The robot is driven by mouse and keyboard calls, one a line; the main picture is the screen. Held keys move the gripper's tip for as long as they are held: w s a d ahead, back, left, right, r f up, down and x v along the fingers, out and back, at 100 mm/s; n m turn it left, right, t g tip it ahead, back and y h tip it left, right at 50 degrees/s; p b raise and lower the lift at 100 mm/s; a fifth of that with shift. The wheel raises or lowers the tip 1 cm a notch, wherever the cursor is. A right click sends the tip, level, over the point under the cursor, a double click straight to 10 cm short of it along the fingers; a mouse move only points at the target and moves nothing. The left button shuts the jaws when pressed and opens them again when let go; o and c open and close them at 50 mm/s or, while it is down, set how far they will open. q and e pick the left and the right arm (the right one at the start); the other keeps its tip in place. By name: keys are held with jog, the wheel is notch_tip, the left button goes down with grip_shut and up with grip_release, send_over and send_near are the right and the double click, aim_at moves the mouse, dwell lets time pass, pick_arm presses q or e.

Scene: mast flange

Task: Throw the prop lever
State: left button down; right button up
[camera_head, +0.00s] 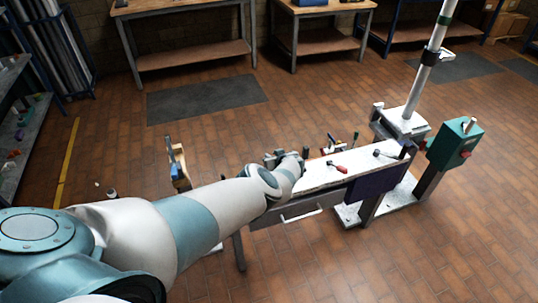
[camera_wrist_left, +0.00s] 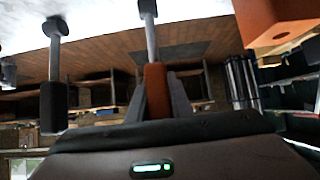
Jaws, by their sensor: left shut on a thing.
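My left gripper (camera_head: 287,160) reaches over the left end of the narrow bench in the head view; my own wrist hides much of its fingers there. In the left wrist view its two fingers (camera_wrist_left: 157,98) are shut on the red-brown grip of a lever (camera_wrist_left: 156,85), whose grey shaft runs to the top of the picture. A second lever with a black grip (camera_wrist_left: 54,105) stands apart to the left. I cannot tell from a label which is the prop lever. My right gripper is not in view.
The narrow bench (camera_head: 318,178) carries a red-handled tool (camera_head: 338,168). A white mast (camera_head: 424,75) and a green box (camera_head: 455,143) stand at its right. An orange block (camera_wrist_left: 272,22) is at upper right in the wrist view.

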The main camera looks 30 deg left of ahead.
pick_arm(q)
jog(key=shift+s+a+f+h, duration=0.1)
jog(key=shift+a+f+h, duration=0.15)
jog(key=shift+f+h, duration=0.1)
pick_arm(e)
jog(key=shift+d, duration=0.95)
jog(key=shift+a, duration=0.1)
